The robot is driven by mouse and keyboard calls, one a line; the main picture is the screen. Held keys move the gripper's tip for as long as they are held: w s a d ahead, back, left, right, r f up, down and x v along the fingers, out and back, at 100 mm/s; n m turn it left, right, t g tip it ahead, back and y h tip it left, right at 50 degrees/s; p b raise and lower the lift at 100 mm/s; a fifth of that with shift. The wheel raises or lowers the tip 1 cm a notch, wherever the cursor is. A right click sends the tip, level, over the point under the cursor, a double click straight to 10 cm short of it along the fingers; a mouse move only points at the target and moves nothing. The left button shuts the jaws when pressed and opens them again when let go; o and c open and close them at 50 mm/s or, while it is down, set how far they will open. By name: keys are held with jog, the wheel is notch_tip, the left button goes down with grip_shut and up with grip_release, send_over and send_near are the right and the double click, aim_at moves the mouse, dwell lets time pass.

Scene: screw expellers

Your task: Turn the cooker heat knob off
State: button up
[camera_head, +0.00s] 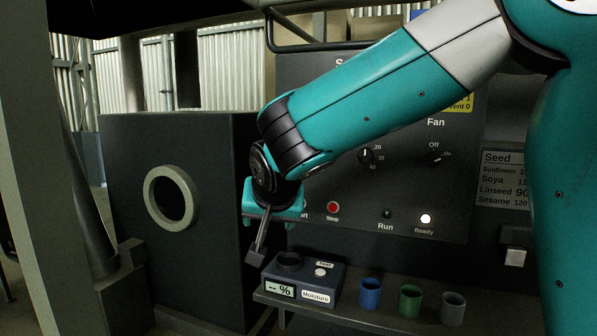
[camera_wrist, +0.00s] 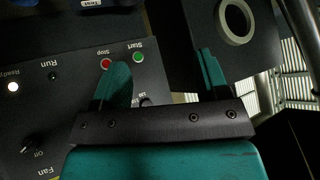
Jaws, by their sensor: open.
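My gripper (camera_head: 274,206) is in front of the left part of the dark control panel (camera_head: 320,100). In the wrist view its two teal fingers (camera_wrist: 160,65) are apart with nothing between them. In the wrist view a small dark knob (camera_wrist: 145,101) with number marks shows partly beside a finger; its label is hidden, so I cannot tell if it is the cooker heat knob. A knob (camera_head: 366,156) marked 20, 30, 40 is on the panel, its title hidden by my arm.
A red stop button (camera_head: 333,207) and a lit Ready lamp (camera_head: 426,218) are low on the panel. A moisture meter (camera_head: 303,279) and several cups, one blue (camera_head: 371,292), stand on a shelf below. A grey lever (camera_head: 258,245) hangs near my gripper.

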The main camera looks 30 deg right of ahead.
jog(key=w+d+r+m+t+h+b, duration=0.4)
jog(key=w+d+r+m+h, duration=0.4)
jog(key=m+h, duration=0.3)
jog(key=p+x, duration=0.4)
jog(key=x, duration=1.2)
jog(key=shift+w+f, duration=0.35)
jog(key=shift+f, duration=0.25)
jog(key=shift+c, duration=0.4)
jog(key=c, duration=0.8)
jog(key=shift+c, duration=0.2)
